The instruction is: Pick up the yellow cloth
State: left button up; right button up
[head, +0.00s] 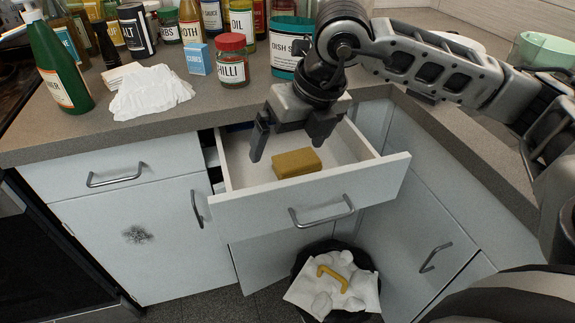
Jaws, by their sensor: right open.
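The yellow cloth (297,164) is a folded, mustard-coloured block lying in the open white drawer (362,172), near its front. My right gripper (288,150) comes in from the right and points down over the drawer. Its two fingers are spread apart and nothing is between them. In the picture the fingertips are just above and to the left of the cloth; the exact gap to the cloth is hard to tell. My left gripper is not in view.
The counter above holds a crumpled white cloth (150,92), a green bottle (58,65), a chilli jar (231,62) and several other containers. A bin (303,254) with white litter and a yellow piece stands on the floor below the drawer. The drawer front juts out.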

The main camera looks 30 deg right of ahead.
jog(key=w+d+m+t+h, duration=0.1)
jog(key=w+d+h, duration=0.2)
jog(key=d, duration=0.3)
send_over(297, 159)
jog(key=s, duration=0.2)
jog(key=shift+y, duration=0.3)
jog(key=f, duration=0.8)
jog(key=shift+s+a+b, duration=0.1)
jog(key=shift+a+b, duration=0.1)
jog(key=shift+b, duration=0.15)
jog(key=shift+x, duration=2.85)
jog(key=shift+d, duration=0.1)
jog(key=c, duration=0.7)
